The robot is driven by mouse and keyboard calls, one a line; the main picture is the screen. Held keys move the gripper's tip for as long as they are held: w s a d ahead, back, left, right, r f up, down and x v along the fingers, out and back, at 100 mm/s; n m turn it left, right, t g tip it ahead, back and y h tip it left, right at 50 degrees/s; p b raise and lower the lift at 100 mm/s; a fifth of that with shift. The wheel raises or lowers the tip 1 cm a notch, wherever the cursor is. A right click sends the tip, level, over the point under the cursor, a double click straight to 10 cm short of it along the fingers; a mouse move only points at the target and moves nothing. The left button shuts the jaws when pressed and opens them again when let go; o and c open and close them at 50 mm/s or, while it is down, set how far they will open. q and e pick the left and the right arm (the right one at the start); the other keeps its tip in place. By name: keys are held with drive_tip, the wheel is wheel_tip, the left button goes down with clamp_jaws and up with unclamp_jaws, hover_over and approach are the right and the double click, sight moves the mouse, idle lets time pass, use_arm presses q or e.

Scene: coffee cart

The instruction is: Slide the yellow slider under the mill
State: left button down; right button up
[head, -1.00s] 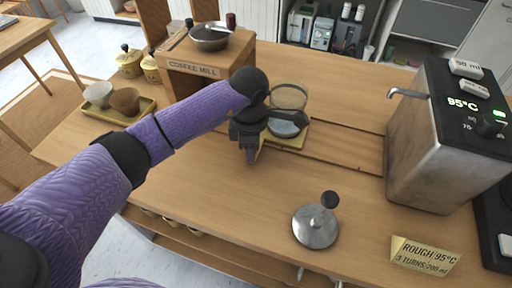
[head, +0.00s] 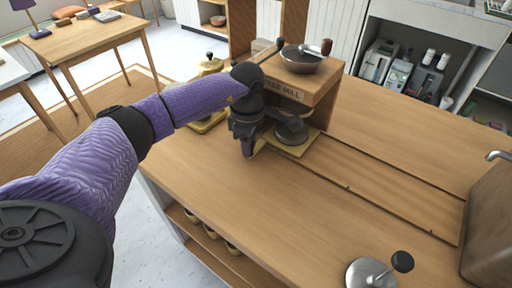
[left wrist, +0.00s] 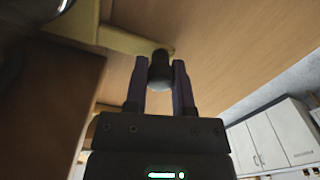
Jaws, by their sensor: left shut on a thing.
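The wooden coffee mill (head: 325,88) stands at the back of the counter, with a metal bowl and crank on top. The yellow slider (head: 299,147) lies in the counter track at the mill's open front, at least partly under it. A round, dark-looking vessel (head: 291,132) stands on the slider, partly hidden by my arm. My left gripper (head: 247,146) is at the slider's left end. In the left wrist view its fingers are shut on the slider's dark knob (left wrist: 160,70), at the end of the yellow bar (left wrist: 112,38). My right gripper is out of view.
The track (head: 390,190) runs clear to the right. A yellow tray (head: 208,124) is behind my left arm.

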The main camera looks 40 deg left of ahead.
use_arm(q)
drive_tip(key=shift+a, duration=0.2)
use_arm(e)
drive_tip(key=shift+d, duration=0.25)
use_arm(q)
drive_tip(key=c, duration=0.7)
unclamp_jaws()
drive_tip(key=shift+a, duration=0.1)
drive_tip(key=shift+o, duration=1.2)
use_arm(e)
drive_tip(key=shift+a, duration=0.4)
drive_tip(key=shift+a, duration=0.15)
